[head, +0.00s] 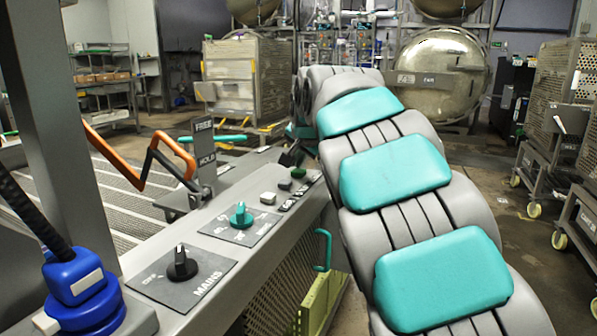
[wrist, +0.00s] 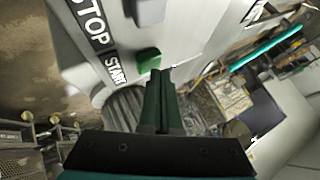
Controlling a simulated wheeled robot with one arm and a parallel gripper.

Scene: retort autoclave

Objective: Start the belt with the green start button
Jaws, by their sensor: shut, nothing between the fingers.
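The green start button (head: 299,173) sits at the far end of the grey control panel, partly beside my arm in the head view. In the wrist view the green start button (wrist: 148,60) stands by the START label (wrist: 115,69). My gripper (wrist: 162,72) is shut, with its two dark green fingers together and nothing between them. Its fingertips are right by the button's edge in the wrist view; I cannot tell whether they touch it. In the head view my gripper (head: 292,156) shows only as a small dark shape just beyond the button.
The panel also has a grey button (head: 284,184), a white button (head: 267,198), a teal selector knob (head: 240,215) and a black mains knob (head: 181,264). An orange and black lever (head: 145,165) stands beyond the panel. A blue fitting (head: 80,290) is at the near left.

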